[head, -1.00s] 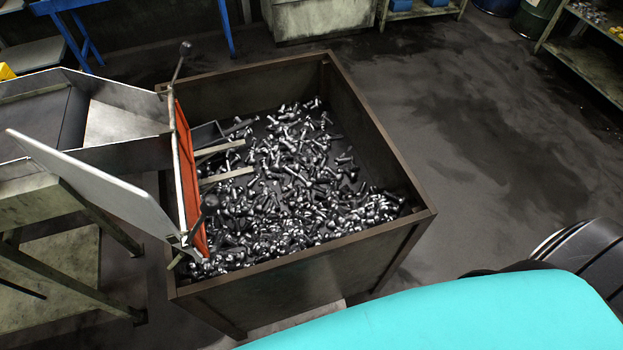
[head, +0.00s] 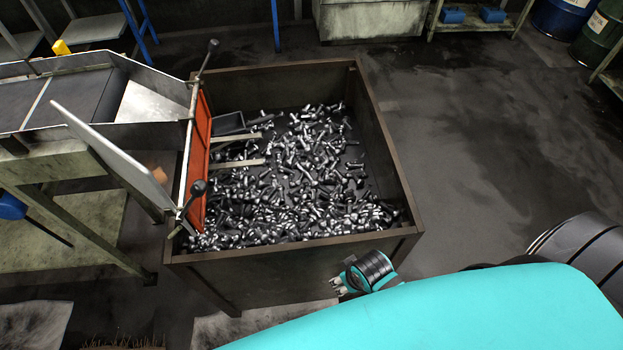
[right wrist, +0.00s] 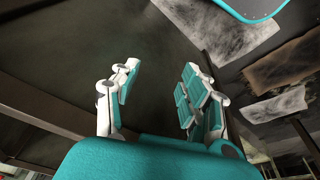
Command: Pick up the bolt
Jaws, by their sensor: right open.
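Many loose metal bolts (head: 300,180) lie heaped in a large open-topped bin (head: 290,258); no single one stands apart from the rest. My right gripper (head: 338,286) is outside the bin, low by its front wall, below the rim. In the right wrist view, the right gripper (right wrist: 158,92) has its white and teal fingers apart with nothing between them. A dark, flat surface that seems to be the bin's wall (right wrist: 150,50) shows beyond the fingers. My left gripper is not in view.
The bin's rim (head: 395,150) stands between my right gripper and the bolts. An orange flap (head: 196,160) and a conveyor chute (head: 155,105) are at the bin's left side. The floor (head: 480,140) right of the bin is clear. Blue and green drums (head: 560,15) stand far right.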

